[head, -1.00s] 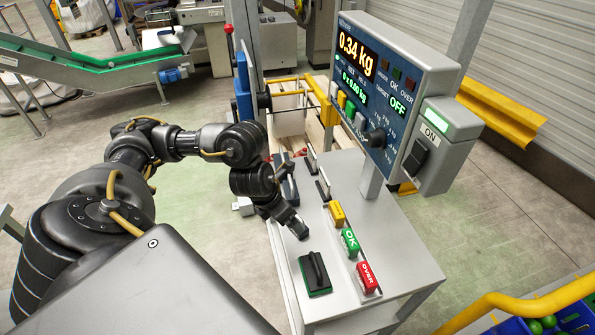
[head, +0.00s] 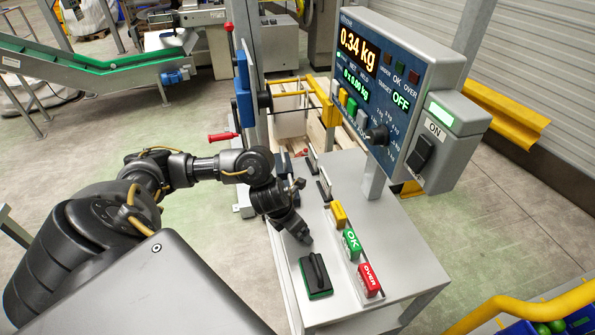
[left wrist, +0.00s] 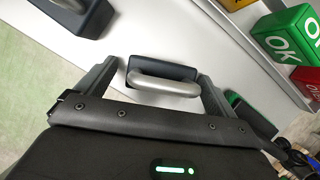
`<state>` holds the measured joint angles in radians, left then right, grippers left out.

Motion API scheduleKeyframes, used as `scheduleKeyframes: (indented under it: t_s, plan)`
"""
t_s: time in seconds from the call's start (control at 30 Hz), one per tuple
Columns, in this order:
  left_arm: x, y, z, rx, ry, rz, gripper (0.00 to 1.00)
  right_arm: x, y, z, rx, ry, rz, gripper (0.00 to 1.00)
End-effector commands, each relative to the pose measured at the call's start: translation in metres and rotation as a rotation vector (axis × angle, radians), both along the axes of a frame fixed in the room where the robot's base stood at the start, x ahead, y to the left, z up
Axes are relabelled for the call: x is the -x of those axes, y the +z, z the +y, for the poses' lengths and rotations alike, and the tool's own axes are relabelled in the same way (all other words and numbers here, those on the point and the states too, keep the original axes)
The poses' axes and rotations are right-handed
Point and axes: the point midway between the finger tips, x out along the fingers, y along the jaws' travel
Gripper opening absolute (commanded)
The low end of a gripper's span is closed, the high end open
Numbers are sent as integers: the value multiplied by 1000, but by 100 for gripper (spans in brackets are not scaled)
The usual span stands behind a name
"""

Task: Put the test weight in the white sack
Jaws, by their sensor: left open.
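The test weight appears to be the dark block with a silver bar handle (left wrist: 165,84) in the left wrist view, standing on the grey bench top. My left gripper (left wrist: 156,75) is open, with one finger on each side of the block and its handle. I cannot tell whether the fingers touch it. In the head view my left gripper (head: 303,238) is low over the bench, and the wrist hides the block there. A pale, whitish shape (head: 290,125) shows behind the yellow frame; I cannot tell if it is the white sack. My right gripper is not in view.
The bench (head: 395,265) carries a yellow block (head: 338,214), a green OK block (head: 351,245), a red OVER block (head: 369,281) and a black-and-green handled pad (head: 316,276). The scale display (head: 385,95) stands over its far right side. A red handle (head: 222,136) juts out beyond my arm.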

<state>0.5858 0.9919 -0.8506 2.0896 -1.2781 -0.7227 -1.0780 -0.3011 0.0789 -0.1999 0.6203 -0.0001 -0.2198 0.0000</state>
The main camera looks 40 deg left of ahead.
Motion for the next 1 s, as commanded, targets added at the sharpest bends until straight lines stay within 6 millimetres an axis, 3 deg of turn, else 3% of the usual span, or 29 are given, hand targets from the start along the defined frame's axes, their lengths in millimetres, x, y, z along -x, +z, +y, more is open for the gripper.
scheduleKeyframes:
  t_s: [0.13, 0.67, 1.0]
  plan:
    - [0, 0, 0, 0, 0, 0, 92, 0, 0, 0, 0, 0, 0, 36]
    - [0, 1, 0, 1, 1, -2, 23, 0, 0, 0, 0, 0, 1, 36]
    - [0, 8, 0, 1, 1, -3, 23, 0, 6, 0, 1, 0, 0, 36]
